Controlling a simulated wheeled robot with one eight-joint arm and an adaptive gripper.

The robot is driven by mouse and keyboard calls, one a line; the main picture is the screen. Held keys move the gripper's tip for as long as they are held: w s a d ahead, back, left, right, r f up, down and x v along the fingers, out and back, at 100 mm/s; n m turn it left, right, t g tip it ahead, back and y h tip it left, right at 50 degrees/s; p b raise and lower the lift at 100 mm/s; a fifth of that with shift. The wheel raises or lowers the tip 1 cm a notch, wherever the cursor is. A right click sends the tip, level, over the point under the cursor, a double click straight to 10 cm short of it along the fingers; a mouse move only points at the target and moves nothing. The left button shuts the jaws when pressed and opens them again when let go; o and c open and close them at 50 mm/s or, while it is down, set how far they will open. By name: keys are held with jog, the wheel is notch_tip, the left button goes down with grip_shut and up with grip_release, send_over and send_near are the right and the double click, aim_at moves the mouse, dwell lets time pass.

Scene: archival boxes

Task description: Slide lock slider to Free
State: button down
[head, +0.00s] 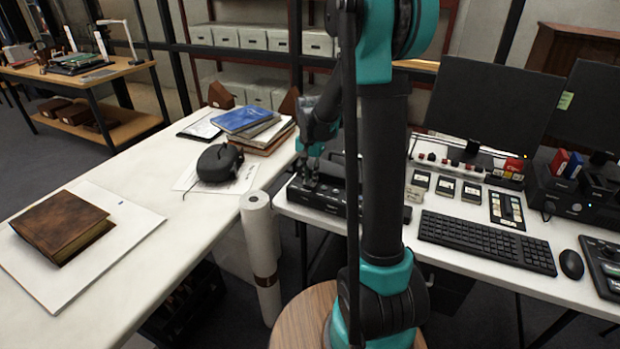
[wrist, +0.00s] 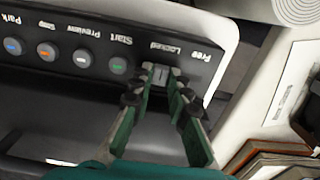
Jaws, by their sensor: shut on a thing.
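The lock slider (wrist: 160,76) is a small grey piece on the black front panel (wrist: 62,50) of a device, seen upside down in the wrist view. It sits by the "Locked" label, with "Free" printed to the right. My gripper (wrist: 161,82) has its two fingertips on either side of the slider and is shut on it. In the head view my gripper (head: 308,176) is at the black device (head: 325,200) on the right table; the slider is too small to make out there.
A paper roll (head: 259,235) stands between the tables. A keyboard (head: 487,242) and small boxes lie right of my arm.

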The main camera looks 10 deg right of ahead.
aim_at(297, 181)
jog(key=shift+w+a, duration=0.75)
jog(key=shift+a, duration=0.25)
jog(key=shift+w+a, duration=0.7)
jog(key=shift+a, duration=0.25)
jog(key=c, duration=1.4)
grip_release()
jog(key=shift+c, duration=0.2)
notch_tip(297, 181, up, 12)
